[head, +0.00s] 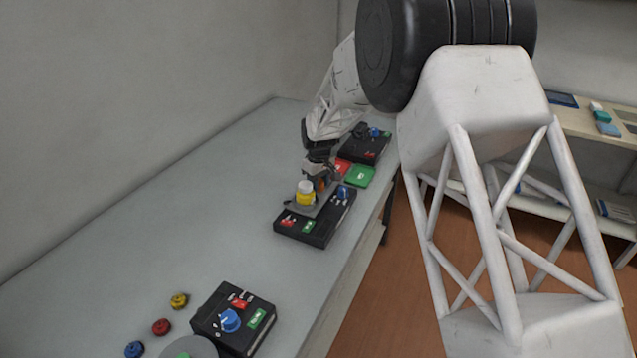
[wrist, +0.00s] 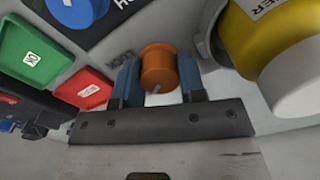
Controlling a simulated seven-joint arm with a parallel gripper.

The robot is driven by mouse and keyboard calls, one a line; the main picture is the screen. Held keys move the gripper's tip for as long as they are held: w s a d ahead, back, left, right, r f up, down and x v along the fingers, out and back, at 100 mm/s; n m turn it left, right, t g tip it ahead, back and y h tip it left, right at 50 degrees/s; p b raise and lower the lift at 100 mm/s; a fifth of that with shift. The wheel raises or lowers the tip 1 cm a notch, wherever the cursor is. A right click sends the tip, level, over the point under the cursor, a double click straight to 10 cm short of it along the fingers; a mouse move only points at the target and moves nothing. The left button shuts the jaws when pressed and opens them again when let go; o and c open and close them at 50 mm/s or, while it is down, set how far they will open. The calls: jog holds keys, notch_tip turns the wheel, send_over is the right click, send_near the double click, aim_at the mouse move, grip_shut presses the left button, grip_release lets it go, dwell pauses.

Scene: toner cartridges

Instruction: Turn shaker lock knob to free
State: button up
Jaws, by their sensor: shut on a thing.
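The shaker is a black box (head: 318,230) with a grey platform in the middle of the bench; its panel edge and a blue control show at the top of the wrist view (wrist: 120,15). The lock knob (wrist: 158,62) is an orange cylinder with a pale pointer line, beside a printed label that I cannot read fully. My gripper (wrist: 159,84) is shut on the knob, one blue-grey finger on each side. In the head view my gripper (head: 320,178) hangs over the platform and hides most of the knob. A yellow jar (head: 305,196) stands on the platform close to the gripper.
A green tray (head: 360,176) and a red tray (head: 342,167) lie behind the shaker, with another black device (head: 365,148) beyond. A black box with a blue knob (head: 230,320) and several coloured pieces stand at the front. The bench's left side is clear.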

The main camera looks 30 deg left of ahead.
jog(key=shift+n, duration=1.1)
